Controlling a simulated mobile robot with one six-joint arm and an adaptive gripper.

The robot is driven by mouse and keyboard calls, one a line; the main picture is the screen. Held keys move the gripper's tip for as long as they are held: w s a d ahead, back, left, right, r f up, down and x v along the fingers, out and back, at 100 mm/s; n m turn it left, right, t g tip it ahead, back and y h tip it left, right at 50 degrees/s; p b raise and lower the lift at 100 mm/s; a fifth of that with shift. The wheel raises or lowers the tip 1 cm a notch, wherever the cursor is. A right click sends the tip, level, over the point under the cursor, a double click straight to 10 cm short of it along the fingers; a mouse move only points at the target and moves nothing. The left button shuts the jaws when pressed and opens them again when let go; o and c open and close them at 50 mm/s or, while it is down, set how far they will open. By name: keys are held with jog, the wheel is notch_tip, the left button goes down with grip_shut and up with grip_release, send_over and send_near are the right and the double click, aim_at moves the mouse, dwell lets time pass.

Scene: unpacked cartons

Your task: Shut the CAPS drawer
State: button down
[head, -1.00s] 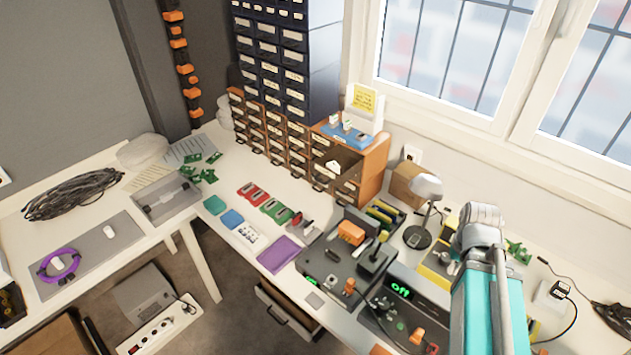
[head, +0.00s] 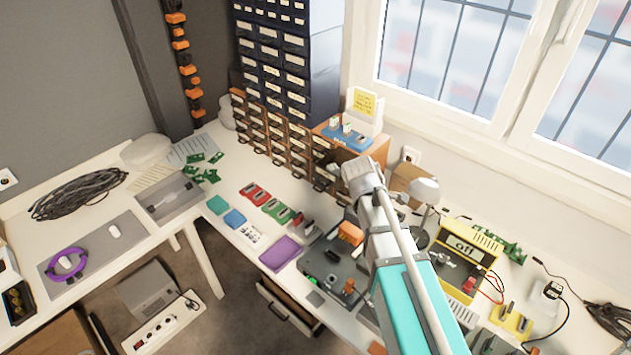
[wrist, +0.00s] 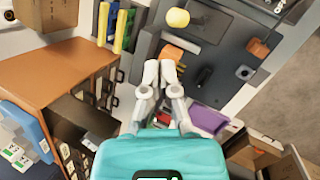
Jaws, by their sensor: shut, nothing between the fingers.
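The brown drawer cabinet (head: 375,150) stands on the desk against the window wall. In the wrist view its top (wrist: 45,65) is at the left. One drawer (wrist: 88,118) juts out from the cabinet front; I take it for the CAPS drawer, but its label cannot be read. In the head view my arm hides most of that drawer. My gripper (wrist: 159,73) is shut and empty, with its fingertips together. In the wrist view it is to the right of the open drawer, apart from it, above the desk.
A blue tray (head: 347,136) with small items sits on the cabinet. A lamp (head: 424,190) and a yellow power unit (head: 465,252) stand to the right of my arm. A purple mat (head: 281,253) lies in front. A desk drawer (head: 287,306) hangs open below.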

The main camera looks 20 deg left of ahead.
jog(key=s+a+r+n+t+p, duration=0.1)
jog(key=a+r+n+t, duration=0.1)
jog(key=a+n, duration=0.5)
jog(key=s+a+r+n+t+p, duration=0.1)
jog(key=a+r+n, duration=0.3)
jog(key=a, duration=1.3)
jog(key=n+t, duration=0.1)
jog(key=n, duration=0.2)
jog(key=shift+a+p, duration=0.25)
jog(key=shift+p, duration=0.1)
jog(key=shift+f, duration=0.15)
jog(key=w+r+b+x, duration=0.1)
jog(key=w+b+x, duration=0.1)
jog(key=b+x, duration=0.6)
jog(key=x, duration=0.4)
jog(key=shift+w+d, duration=0.2)
jog(key=shift+d, duration=0.2)
jog(key=shift+w+a, duration=0.1)
jog(key=shift+a, duration=0.05)
